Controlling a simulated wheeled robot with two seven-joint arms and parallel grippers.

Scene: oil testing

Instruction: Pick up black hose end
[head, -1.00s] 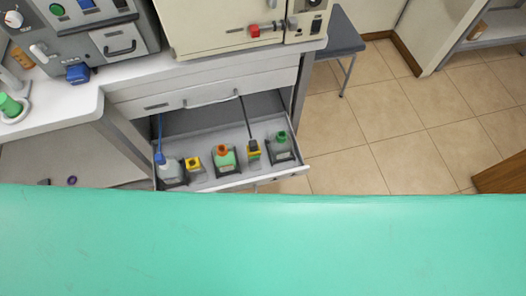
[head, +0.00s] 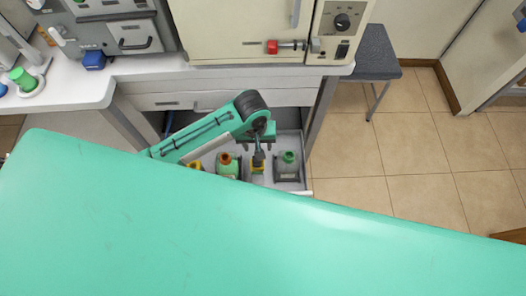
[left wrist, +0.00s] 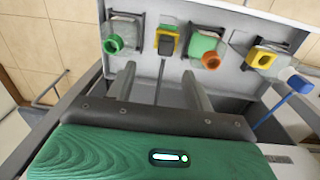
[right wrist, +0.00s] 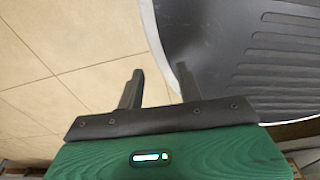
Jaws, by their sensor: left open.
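The thin black hose (left wrist: 161,82) shows in the left wrist view, running to a bottle with a yellow cap (left wrist: 167,46) in the open drawer. My left gripper (left wrist: 158,76) is open, with one finger on each side of the hose in the picture; contact cannot be told. In the head view my left gripper (head: 259,157) is over the drawer at the yellow-capped bottle (head: 257,168), and the arm hides much of the hose. My right gripper (right wrist: 160,72) is open and empty in the right wrist view, away from the drawer.
The drawer (left wrist: 245,78) also holds a green-capped bottle (left wrist: 121,37), an orange-capped bottle (left wrist: 207,50) and another yellow-capped bottle (left wrist: 263,57). A blue hose end (left wrist: 300,84) is at the right. A cream machine (head: 245,30) stands above the drawer. A stool (head: 370,55) is beside it.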

